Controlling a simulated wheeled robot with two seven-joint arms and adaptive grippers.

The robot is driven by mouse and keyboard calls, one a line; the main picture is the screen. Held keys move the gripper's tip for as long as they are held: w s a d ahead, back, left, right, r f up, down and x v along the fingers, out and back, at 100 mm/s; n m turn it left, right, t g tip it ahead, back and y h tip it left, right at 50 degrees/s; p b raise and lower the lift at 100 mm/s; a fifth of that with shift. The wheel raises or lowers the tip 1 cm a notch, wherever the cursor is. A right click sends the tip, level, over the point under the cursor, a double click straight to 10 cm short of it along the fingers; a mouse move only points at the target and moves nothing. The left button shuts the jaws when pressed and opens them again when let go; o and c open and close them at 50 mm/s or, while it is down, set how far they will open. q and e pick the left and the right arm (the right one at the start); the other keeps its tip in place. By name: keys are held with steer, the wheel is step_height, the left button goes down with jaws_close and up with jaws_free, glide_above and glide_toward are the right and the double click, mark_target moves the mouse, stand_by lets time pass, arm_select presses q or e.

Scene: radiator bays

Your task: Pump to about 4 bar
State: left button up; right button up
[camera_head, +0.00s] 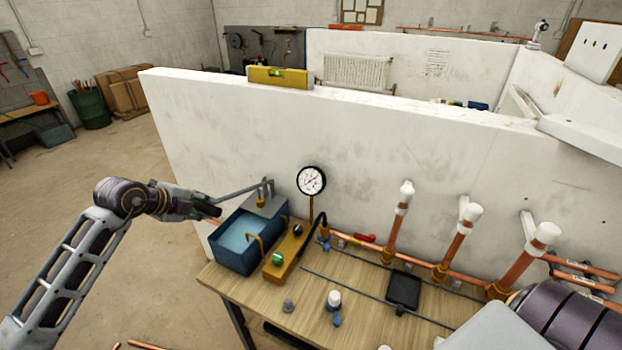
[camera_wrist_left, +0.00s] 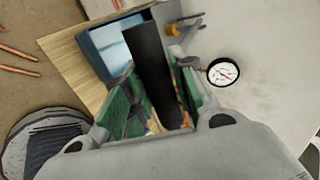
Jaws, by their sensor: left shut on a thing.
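The test pump has a blue water tank (camera_head: 222,252), a brass block (camera_head: 290,250) with a green knob (camera_head: 278,258) and a black knob (camera_head: 298,230), and a grey lever (camera_head: 238,191). My left gripper (camera_head: 212,209) is shut on the lever's end, left of the tank and above its rim. In the left wrist view the black lever grip (camera_wrist_left: 147,62) runs between the green finger pads of the gripper (camera_wrist_left: 155,100). The round white gauge (camera_head: 311,180) stands upright on a stem behind the block; it also shows in the wrist view (camera_wrist_left: 223,73). Its reading is too small to tell.
The wooden bench (camera_head: 255,293) carries copper pipes (camera_head: 452,250) with white caps, a black tray (camera_head: 403,290) and small fittings. A white wall (camera_head: 240,130) stands close behind, with a yellow level (camera_head: 278,77) on top. Open floor lies to the left.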

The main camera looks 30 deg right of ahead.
arm_select(q)
steer(key=shift+d+f, duration=0.1)
steer(key=shift+f, duration=0.05)
stand_by(0.5)
steer(key=o, duration=0.9)
steer(key=shift+s, duration=0.1)
steer(key=shift+w+d, duration=0.25)
steer(key=shift+w, duration=0.05)
steer(key=shift+p+v, duration=0.35)
steer(key=shift+v, duration=0.85)
steer(key=shift+p+v, duration=0.65)
steer(key=shift+v, duration=1.9)
steer(key=shift+a+f+m, duration=0.1)
steer(key=shift+a+m, duration=0.05)
steer(key=shift+m, duration=0.15)
